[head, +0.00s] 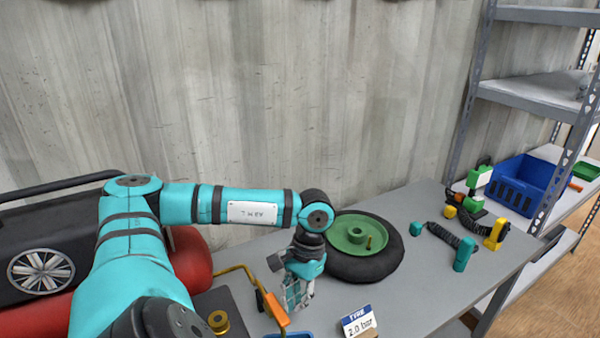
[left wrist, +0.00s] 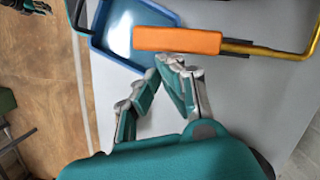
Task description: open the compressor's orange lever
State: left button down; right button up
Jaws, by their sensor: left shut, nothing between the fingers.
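The orange lever (head: 276,309) stands at the end of a brass pipe (head: 236,268) beside the red and black compressor (head: 190,262). In the left wrist view the orange lever (left wrist: 178,41) lies crosswise, in line with the pipe (left wrist: 262,51). My left gripper (head: 294,300) points down just right of the lever in the head view. Its fingertips (left wrist: 168,64) are together and empty, close below the lever in the wrist view. I cannot tell whether they touch it. My right gripper is not in view.
A tyre with a green rim (head: 360,245) lies behind my left gripper. A sign reading "TYRE 2.0 bar" (head: 359,322) stands to the right. A blue tray (left wrist: 106,40) lies beside the lever. Dark hoses and a blue crate (head: 520,187) are farther right.

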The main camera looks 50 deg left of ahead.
pick_arm(q)
jog(key=v, duration=1.2)
